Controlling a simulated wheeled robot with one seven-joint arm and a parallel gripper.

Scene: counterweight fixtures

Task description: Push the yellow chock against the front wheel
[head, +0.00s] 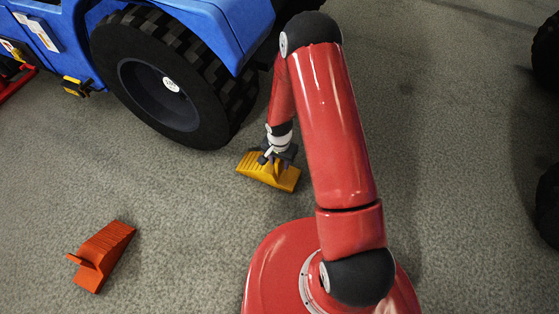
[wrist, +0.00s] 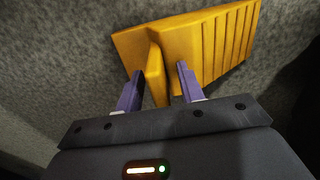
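The yellow chock (head: 262,176) lies on the floor just off the lower right of the big black front wheel (head: 220,110) of the blue vehicle. Its ribbed ramp is on the wheel side, with a narrow strip of floor showing between chock and tyre. My gripper (head: 269,158) points down over the chock. In the wrist view, the chock (wrist: 222,45) has an upright fin that stands between the two purple fingers of my gripper (wrist: 157,78). The fingers are apart, with gaps visible beside the fin. The wheel is not recognisable in the wrist view.
An orange-red chock (head: 102,255) lies on the floor at lower left, apart from the wheel. The blue vehicle body (head: 215,25) hangs over the wheel. Dark wheels (head: 546,55) stand at the far right edge. The grey floor between the chocks is clear.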

